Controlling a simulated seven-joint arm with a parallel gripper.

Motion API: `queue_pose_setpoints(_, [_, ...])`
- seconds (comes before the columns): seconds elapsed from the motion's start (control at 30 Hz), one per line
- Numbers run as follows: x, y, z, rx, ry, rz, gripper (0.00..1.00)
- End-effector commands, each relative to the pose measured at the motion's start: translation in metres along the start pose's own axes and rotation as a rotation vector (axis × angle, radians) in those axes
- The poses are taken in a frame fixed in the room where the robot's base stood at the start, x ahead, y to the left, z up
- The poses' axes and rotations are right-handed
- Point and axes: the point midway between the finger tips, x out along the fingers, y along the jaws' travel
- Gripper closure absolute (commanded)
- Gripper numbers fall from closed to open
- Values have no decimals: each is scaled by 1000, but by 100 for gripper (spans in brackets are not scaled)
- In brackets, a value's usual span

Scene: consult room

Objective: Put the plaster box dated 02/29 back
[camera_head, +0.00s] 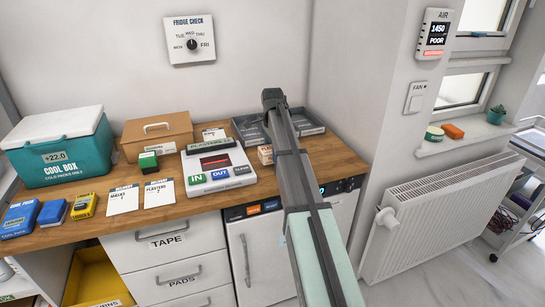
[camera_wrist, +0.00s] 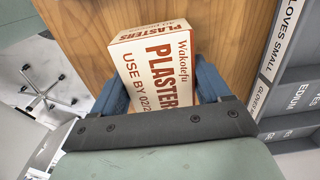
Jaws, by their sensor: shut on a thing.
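The plaster box (camera_wrist: 155,70) is white with red-brown print, reading "Wakotefu PLASTERS" and "USE BY 02/2"; the last digit is hidden. My gripper (camera_wrist: 163,84) is shut on it, with one blue-grey finger on each side. In the head view a small part of the box (camera_head: 265,154) shows beside my arm, which hides the gripper. Whether the box touches the wooden counter (camera_head: 222,207) is unclear. A white device (camera_head: 216,168) headed "PLASTERS", with IN, OUT and CLEAR buttons, stands just left of the box.
A grey glove tray (camera_head: 309,128) with labelled compartments lies behind my arm. A brown handled box (camera_head: 155,130), a green-topped item (camera_head: 148,160), a teal cool box (camera_head: 65,158) and two cards, masks (camera_head: 123,199) and plasters (camera_head: 159,192), occupy the left. Bare counter shows along the front edge.

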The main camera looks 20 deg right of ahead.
Motion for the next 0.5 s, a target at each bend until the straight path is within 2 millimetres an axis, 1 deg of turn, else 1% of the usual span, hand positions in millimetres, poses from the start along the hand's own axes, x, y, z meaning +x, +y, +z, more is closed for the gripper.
queue_pose_setpoints(0.03, [8, 1, 0, 0, 0, 2, 54])
queue_pose_setpoints(0.1, [17, 1, 0, 0, -1, 3, 54])
queue_pose_setpoints(0.2, [26, 1, 0, 0, 0, 1, 54])
queue_pose_setpoints(0.5, [28, 0, 0, 0, 0, 1, 54])
